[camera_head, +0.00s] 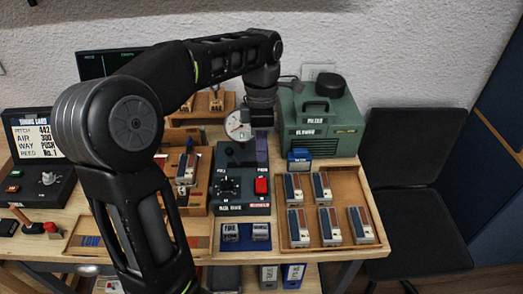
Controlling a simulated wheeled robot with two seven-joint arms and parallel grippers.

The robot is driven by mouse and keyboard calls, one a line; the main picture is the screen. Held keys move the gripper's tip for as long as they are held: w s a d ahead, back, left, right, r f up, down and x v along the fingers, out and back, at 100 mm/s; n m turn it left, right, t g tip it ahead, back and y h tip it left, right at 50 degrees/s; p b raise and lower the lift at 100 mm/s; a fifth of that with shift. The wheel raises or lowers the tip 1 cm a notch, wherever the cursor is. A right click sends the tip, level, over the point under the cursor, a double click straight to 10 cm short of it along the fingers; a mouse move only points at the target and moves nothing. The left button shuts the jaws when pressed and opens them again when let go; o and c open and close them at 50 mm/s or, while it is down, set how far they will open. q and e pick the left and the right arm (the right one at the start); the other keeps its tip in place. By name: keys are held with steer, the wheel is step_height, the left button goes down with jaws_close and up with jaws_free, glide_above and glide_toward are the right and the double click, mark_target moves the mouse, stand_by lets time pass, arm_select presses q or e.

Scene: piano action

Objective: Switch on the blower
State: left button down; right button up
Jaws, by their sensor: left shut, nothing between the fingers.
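The blower (321,122) is a green box with a dark handle and a round black cap, standing at the back right of the bench. A dark blue-grey control box (229,203) stands in front of it to the left, with a black lever, a black knob and a red switch (261,186) on top. My left gripper (262,130) points down above the back of this box, behind the red switch and left of the blower. It is shut and empty; its fingertips are hard to make out against a purple piece below. My right gripper is not in view.
A round dial gauge (238,124) stands close beside my left gripper. A wooden tray (370,210) with several small blocks lies at the front right. A blue holder (246,243) lies before the control box. A black chair (412,190) stands right of the bench.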

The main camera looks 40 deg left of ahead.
mark_target(262, 190)
arm_select(q)
steer(key=f, duration=0.6)
steer(key=s+f, duration=0.1)
steer(key=f, duration=0.3)
steer(key=shift+d+p, duration=0.35)
steer(key=shift+d, duration=0.05)
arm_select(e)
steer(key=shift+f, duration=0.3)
arm_select(q)
steer(key=shift+f, duration=0.1)
steer(key=shift+s+f, duration=0.1)
steer(key=shift+f, duration=0.2)
steer(key=shift+r, duration=0.15)
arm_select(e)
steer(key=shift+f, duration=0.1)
arm_select(q)
steer(key=shift+w+a+r, duration=0.1)
steer(key=shift+w+r, duration=0.05)
steer(key=shift+w, duration=0.05)
steer(key=shift+w+a+r+p, duration=0.1)
steer(key=shift+w+a+p, duration=0.2)
steer(key=shift+w+p, duration=0.1)
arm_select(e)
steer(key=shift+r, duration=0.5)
